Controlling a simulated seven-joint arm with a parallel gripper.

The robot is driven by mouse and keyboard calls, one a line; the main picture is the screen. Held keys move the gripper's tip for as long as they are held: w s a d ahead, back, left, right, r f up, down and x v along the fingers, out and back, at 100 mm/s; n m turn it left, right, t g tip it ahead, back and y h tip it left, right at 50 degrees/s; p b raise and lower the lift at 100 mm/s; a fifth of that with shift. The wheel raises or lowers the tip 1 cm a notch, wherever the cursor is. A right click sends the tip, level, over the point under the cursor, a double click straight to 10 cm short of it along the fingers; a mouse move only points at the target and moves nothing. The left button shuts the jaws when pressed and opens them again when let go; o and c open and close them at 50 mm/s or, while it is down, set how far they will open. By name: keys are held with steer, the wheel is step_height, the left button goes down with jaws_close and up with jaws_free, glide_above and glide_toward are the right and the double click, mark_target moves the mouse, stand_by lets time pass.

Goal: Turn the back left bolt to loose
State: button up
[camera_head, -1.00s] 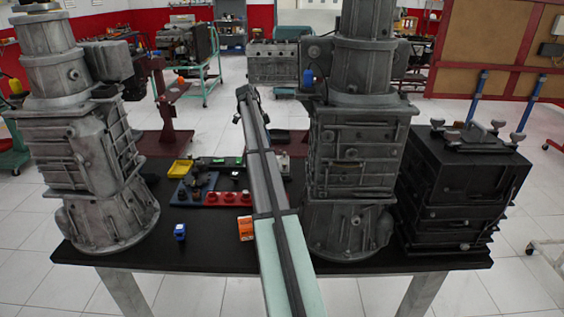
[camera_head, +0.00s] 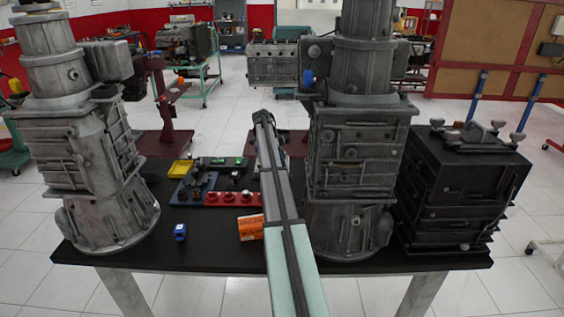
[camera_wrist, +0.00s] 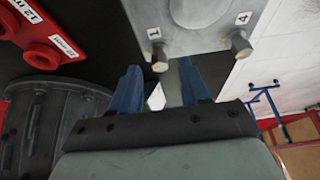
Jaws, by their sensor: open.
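In the wrist view a grey metal plate (camera_wrist: 185,40) fills the top middle and carries two visible hex-head bolts. One bolt (camera_wrist: 160,57) stands beside a label reading 1, and another bolt (camera_wrist: 240,43) stands beside a label reading 4. I cannot tell which is the back left one. A large round feature on the plate is cut off by the top edge. My gripper (camera_wrist: 160,88) is open, its two blue fingers apart and empty, with the bolt by label 1 just ahead of the gap. In the head view my arm hides the gripper and most of the plate.
Tall grey castings stand on the left (camera_head: 100,170) and right (camera_head: 352,155).

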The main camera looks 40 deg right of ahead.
steer(key=shift+x, duration=0.8)
jaws_close()
